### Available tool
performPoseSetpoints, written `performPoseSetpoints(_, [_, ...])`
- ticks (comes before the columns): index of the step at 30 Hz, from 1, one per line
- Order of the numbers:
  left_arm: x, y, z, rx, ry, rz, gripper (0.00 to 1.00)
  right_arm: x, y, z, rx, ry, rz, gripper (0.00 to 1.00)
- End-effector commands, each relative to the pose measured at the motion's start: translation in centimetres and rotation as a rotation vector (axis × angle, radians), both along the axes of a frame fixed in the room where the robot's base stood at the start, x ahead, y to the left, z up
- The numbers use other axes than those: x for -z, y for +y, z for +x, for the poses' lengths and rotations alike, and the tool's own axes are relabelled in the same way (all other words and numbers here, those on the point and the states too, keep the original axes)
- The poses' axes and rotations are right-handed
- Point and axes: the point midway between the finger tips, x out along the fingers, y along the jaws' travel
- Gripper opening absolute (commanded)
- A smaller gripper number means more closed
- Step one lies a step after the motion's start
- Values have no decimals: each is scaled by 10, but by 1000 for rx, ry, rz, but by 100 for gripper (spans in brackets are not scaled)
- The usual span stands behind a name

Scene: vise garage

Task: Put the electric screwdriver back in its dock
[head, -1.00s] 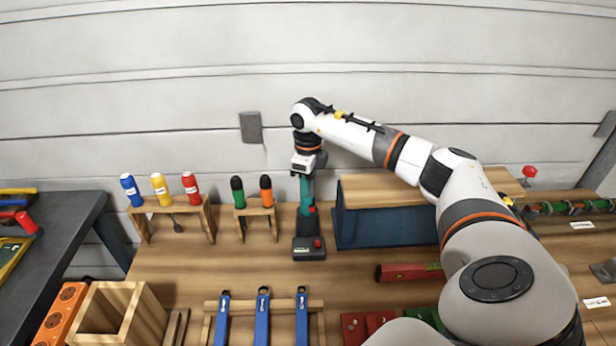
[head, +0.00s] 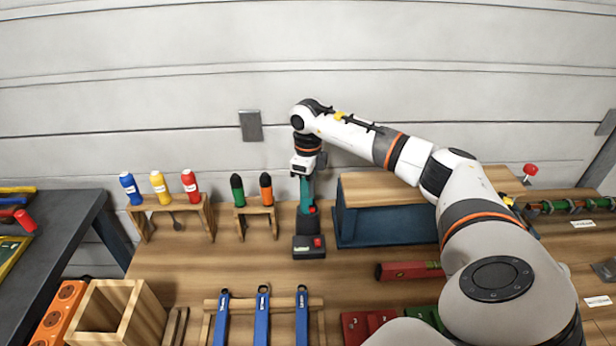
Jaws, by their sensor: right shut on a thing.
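The electric screwdriver (head: 306,194) is teal and black with a red button, and stands upright near the back of the wooden bench. Its lower end meets a dark block with a red knob, which looks like the dock (head: 309,249). Whether it is fully seated I cannot tell. My right gripper (head: 304,172) points down from above and is shut on the screwdriver's upper part. The fingertips are small and partly hidden. My left gripper is not in view.
A blue-sided wooden box (head: 386,226) stands close on the right. Blue wrenches (head: 262,314) lie in front, with bare bench between.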

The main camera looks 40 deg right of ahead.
Motion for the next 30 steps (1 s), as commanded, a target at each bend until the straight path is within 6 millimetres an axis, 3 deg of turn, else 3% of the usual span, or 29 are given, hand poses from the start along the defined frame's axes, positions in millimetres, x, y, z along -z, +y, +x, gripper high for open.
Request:
performPoseSetpoints(10, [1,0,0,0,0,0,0,0,0,0,0,-1,0,10])
performPoseSetpoints(11, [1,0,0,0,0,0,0,0,0,0,0,-2,1,39])
performPoseSetpoints(15, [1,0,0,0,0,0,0,1,0,0,0,-1,0,60])
performPoseSetpoints(20, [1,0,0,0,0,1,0,1,0,0,0,0,0,60])
performPoseSetpoints(24, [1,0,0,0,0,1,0,2,0,0,0,2,0,74])
performPoseSetpoints(30, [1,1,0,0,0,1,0,1,0,0,0,1,0,74])
